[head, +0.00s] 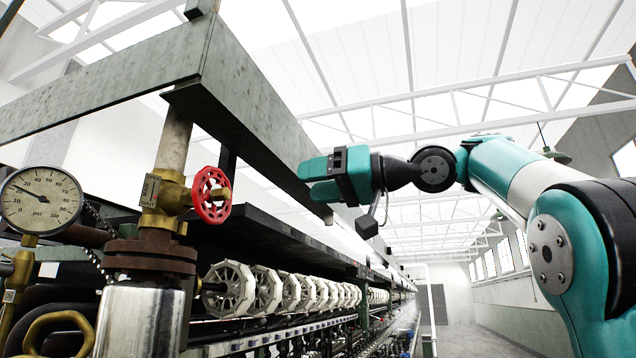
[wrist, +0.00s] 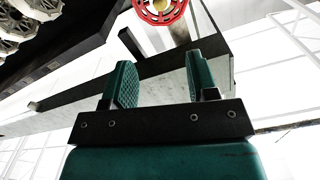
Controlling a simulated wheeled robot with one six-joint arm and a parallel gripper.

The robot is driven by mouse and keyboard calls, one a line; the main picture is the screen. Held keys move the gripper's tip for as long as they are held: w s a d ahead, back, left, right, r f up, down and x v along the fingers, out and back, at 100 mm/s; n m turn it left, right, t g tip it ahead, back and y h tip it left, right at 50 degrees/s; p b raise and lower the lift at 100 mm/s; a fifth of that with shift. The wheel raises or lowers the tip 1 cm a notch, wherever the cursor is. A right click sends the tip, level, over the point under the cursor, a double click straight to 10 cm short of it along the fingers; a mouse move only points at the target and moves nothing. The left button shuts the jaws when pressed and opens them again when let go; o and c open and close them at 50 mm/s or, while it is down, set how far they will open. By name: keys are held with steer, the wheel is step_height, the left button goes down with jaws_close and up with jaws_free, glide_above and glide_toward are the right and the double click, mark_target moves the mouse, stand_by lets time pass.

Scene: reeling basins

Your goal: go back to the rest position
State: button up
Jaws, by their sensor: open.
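My gripper (head: 318,180) is at the end of my teal arm, in the middle of the head view, pointing left. In the wrist view its two teal fingers (wrist: 158,82) stand apart with nothing between them. The red handwheel valve (head: 211,195) is to the left of my gripper, with clear air between them in the head view. The red wheel also shows at the top edge of the wrist view (wrist: 174,13), beyond the fingertips and partly cut off.
A pressure gauge (head: 40,200) and brass pipework stand at the far left. A grey steel beam (head: 245,98) runs overhead, close to my gripper in the picture. White reels (head: 232,289) line the machine below. The aisle floor (head: 470,340) at the right is clear.

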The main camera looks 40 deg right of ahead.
stand_by(0.3)
steer(key=w+a+f+m+g+h+b, duration=0.1)
steer(key=a+f+g+b, duration=0.4)
steer(key=f, duration=1.2)
steer(key=w+a+f+g+h+b, duration=0.1)
steer(key=w+a+f+b, duration=0.35)
steer(key=f, duration=1.15)
steer(key=s+a+f+n+g+h+b, duration=0.2)
steer(key=s+f+g, duration=0.2)
steer(key=s+f, duration=0.7)
steer(key=s+a+f+n+g+h+b, duration=0.1)
steer(key=s+a+f+g+h+b, duration=0.1)
steer(key=s+f, duration=1)
step_height(320, 180, down, 6)
steer(key=a+g, duration=0.1)
steer(key=g, duration=0.1)
steer(key=shift+f+n+g, duration=0.15)
steer(key=shift+n+g, duration=0.15)
steer(key=shift+n, duration=0.1)
